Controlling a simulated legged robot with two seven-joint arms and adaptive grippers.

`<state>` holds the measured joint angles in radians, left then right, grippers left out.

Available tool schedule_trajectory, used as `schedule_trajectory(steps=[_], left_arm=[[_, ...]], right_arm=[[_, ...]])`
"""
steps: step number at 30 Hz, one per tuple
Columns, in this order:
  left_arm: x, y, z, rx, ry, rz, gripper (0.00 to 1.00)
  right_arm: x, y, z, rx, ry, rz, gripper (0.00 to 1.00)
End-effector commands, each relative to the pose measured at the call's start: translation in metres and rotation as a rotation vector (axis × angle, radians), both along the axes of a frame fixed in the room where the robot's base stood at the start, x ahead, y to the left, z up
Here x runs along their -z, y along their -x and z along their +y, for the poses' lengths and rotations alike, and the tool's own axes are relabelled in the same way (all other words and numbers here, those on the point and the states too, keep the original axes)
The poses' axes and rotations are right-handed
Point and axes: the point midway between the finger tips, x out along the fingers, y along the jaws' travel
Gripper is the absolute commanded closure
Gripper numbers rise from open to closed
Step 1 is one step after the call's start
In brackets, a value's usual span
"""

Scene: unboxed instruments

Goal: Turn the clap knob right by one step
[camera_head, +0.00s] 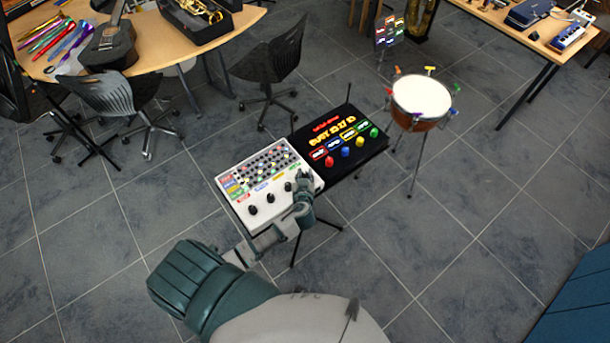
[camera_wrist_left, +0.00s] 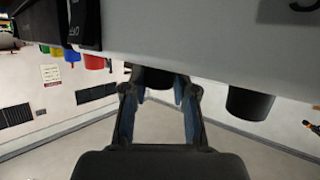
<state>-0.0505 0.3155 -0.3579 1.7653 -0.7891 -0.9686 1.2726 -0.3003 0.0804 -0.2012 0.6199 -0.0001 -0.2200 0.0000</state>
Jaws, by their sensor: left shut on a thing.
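A white instrument panel (camera_head: 262,221) stands on a stand in the head view, with coloured labels and a row of black knobs along its near edge. The labels are too small to read, so I cannot tell which one says clap. My left gripper (camera_head: 303,181) is at the right end of this row and covers the knob there. In the left wrist view my left gripper (camera_wrist_left: 158,92) has its fingers on either side of a black knob (camera_wrist_left: 155,77) and is shut on it. Another black knob (camera_wrist_left: 250,103) is apart to the right. My right gripper is not in view.
A black panel (camera_head: 375,149) with lit graphics and coloured knobs adjoins the white one on the right. A drum (camera_head: 421,97) stands further right. Chairs and a wooden table (camera_head: 158,50) with a guitar (camera_head: 110,48) are at the upper left. Open floor lies around the stand.

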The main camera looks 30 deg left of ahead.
Motion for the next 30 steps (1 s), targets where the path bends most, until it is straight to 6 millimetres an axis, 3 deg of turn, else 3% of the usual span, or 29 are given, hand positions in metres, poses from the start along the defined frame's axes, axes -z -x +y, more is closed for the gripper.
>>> schedule_trajectory(steps=[20, 21, 24, 30], left_arm=[[-0.0036, -0.0026, 0.0016, 0.077, -0.003, -0.007, 1.00], [-0.0037, -0.0025, 0.0015, 0.077, -0.003, -0.007, 0.68], [-0.0030, -0.0021, 0.0012, 0.078, -0.004, -0.006, 0.47], [-0.0018, -0.0013, 0.0003, 0.078, -0.002, -0.003, 0.47]], right_arm=[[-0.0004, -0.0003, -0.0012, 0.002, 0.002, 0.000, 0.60], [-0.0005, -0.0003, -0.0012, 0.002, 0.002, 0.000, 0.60], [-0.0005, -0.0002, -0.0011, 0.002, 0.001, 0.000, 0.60], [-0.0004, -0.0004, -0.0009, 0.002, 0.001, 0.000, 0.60]])
